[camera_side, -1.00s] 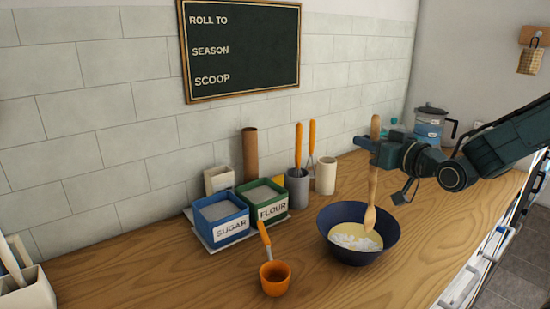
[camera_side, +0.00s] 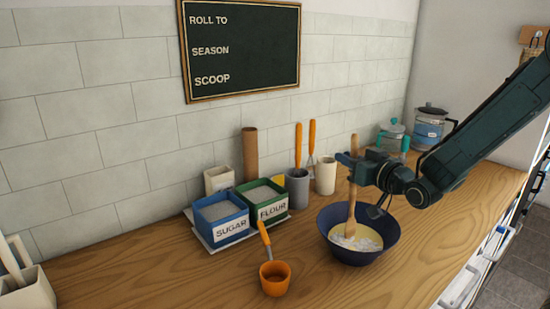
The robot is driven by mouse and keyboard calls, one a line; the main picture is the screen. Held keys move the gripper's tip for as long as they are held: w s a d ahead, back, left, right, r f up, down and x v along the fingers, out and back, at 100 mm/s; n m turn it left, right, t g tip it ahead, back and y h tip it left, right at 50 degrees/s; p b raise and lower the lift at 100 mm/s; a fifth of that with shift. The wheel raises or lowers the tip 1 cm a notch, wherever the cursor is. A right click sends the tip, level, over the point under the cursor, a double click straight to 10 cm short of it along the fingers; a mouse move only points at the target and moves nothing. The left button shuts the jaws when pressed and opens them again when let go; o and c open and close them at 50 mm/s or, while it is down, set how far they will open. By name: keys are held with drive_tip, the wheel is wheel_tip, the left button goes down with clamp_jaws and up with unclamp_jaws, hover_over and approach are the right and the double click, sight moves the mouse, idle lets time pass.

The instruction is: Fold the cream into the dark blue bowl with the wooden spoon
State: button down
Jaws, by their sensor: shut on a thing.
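The dark blue bowl (camera_side: 388,243) stands on the wooden counter and holds a pale yellow mix with white cream (camera_side: 362,244) on it. My gripper (camera_side: 352,170) is above the bowl's back rim, shut on the upright wooden spoon (camera_side: 351,205). The spoon's lower end is down inside the bowl, at the white cream. How deep its tip sits in the mix cannot be seen clearly.
An orange measuring cup (camera_side: 275,279) is left of the bowl. Sugar (camera_side: 222,217) and flour (camera_side: 263,200) boxes stand on a tray behind. A grey utensil holder (camera_side: 297,187) and a cream cup (camera_side: 325,175) are near the wall.

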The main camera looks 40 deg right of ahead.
sight(354, 137)
drive_tip(key=shift+w, duration=0.1)
idle(0.3)
drive_tip(key=shift+w+r, duration=0.2)
drive_tip(key=shift+r, duration=0.8)
drive_tip(key=shift+w+r, duration=0.25)
drive_tip(key=shift+r, duration=0.7)
drive_tip(key=shift+w+r, duration=0.2)
drive_tip(key=shift+r, duration=0.9)
drive_tip(key=shift+r, duration=1.4)
drive_tip(key=shift+f, duration=1.6)
